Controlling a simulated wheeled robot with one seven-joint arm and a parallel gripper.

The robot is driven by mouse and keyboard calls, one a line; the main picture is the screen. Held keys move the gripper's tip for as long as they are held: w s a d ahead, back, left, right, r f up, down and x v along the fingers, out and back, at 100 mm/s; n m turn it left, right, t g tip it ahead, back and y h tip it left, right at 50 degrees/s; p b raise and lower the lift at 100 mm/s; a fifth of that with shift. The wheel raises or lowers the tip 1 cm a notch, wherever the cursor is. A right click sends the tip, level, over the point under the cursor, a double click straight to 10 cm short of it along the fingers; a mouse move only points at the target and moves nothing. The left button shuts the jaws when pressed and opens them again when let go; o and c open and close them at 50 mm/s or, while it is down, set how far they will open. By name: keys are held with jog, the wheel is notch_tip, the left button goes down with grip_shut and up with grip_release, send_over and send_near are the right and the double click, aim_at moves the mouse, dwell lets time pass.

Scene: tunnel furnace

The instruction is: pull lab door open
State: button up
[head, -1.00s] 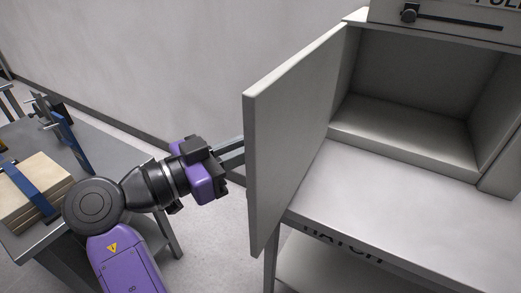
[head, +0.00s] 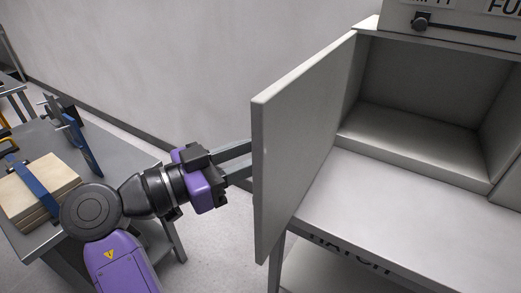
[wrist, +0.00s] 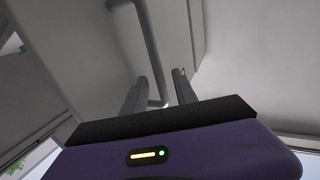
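The grey door (head: 304,135) of the hatch cabinet stands wide open in the head view, swung out to the left. Its inner face shows. My gripper (head: 246,160) is at the door's outer side, and the door hides its fingertips there. In the wrist view the door's outer face (wrist: 90,45) carries a grey bar handle (wrist: 150,45). The lower end of the handle shows between my two spread fingers (wrist: 160,88), with gaps beside it. I see no clear grip on it.
The cabinet interior (head: 430,85) is empty, with a bare grey shelf (head: 400,200) in front. A slider knob (head: 421,20) sits above. At left a table (head: 120,160) holds a strapped stack of boards (head: 45,190) and a blue clamp-like tool (head: 75,135). Bare floor shows between table and cabinet.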

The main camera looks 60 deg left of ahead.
jog(key=s, duration=0.6)
jog(key=shift+s+d, duration=0.15)
jog(key=shift+d, duration=0.2)
